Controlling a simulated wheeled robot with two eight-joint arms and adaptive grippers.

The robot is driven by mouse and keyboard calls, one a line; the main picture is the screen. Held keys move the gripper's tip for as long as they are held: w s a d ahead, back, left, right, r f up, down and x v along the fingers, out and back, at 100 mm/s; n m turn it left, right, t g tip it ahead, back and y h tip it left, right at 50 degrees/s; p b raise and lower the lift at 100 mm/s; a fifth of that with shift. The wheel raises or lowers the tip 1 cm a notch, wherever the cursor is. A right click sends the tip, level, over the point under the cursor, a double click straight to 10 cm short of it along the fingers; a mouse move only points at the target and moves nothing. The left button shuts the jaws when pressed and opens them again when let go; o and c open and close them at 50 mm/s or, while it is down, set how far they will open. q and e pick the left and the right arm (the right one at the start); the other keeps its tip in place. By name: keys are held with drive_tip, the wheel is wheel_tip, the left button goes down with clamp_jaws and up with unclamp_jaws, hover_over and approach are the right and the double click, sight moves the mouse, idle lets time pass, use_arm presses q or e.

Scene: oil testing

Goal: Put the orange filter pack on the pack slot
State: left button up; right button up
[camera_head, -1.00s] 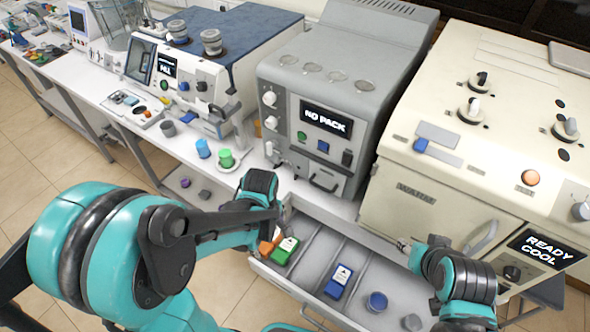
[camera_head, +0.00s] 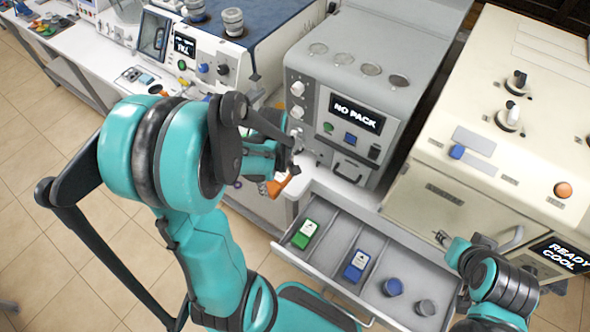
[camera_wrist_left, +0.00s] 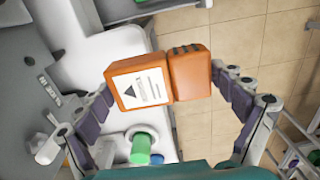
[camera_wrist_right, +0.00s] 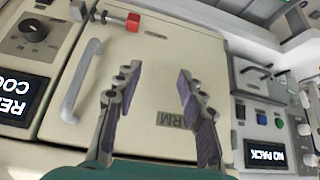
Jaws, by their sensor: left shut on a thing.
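The orange filter pack (camera_wrist_left: 140,83), with a white arrow label, is between the fingers of my left gripper (camera_wrist_left: 170,95). In the head view the pack (camera_head: 281,187) is partly hidden by my left gripper (camera_head: 291,172). It is held above the left corner of the open drawer, in front of the grey machine (camera_head: 352,80). That machine's display reads "NO PACK". I cannot clearly make out the pack slot. My right gripper (camera_wrist_right: 150,95) is open and empty, in front of the cream machine's door (camera_wrist_right: 160,65).
The open drawer (camera_head: 405,314) holds a green pack (camera_head: 305,234), a blue pack (camera_head: 356,265), a blue round piece (camera_head: 392,287) and a grey round piece (camera_head: 426,307). The cream machine (camera_head: 450,150) stands right. A green-capped container (camera_wrist_left: 140,146) is on the bench.

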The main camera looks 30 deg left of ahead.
use_arm(q)
drive_tip(key=w, duration=0.3)
drive_tip(key=w+f, duration=0.1)
drive_tip(key=w, duration=0.2)
drive_tip(key=w+f+b, duration=0.1)
drive_tip(key=w, duration=0.1)
drive_tip(key=shift+w+d, duration=0.35)
drive_tip(key=shift+w, duration=0.05)
drive_tip(key=shift+s+f+b, duration=0.1)
drive_tip(key=shift+f+b, duration=0.3)
wheel_tip(320, 180, down, 4)
drive_tip(key=b, duration=0.3)
drive_tip(key=shift+f, duration=0.1)
drive_tip(key=shift+w+f, duration=0.1)
drive_tip(key=shift+w, duration=0.15)
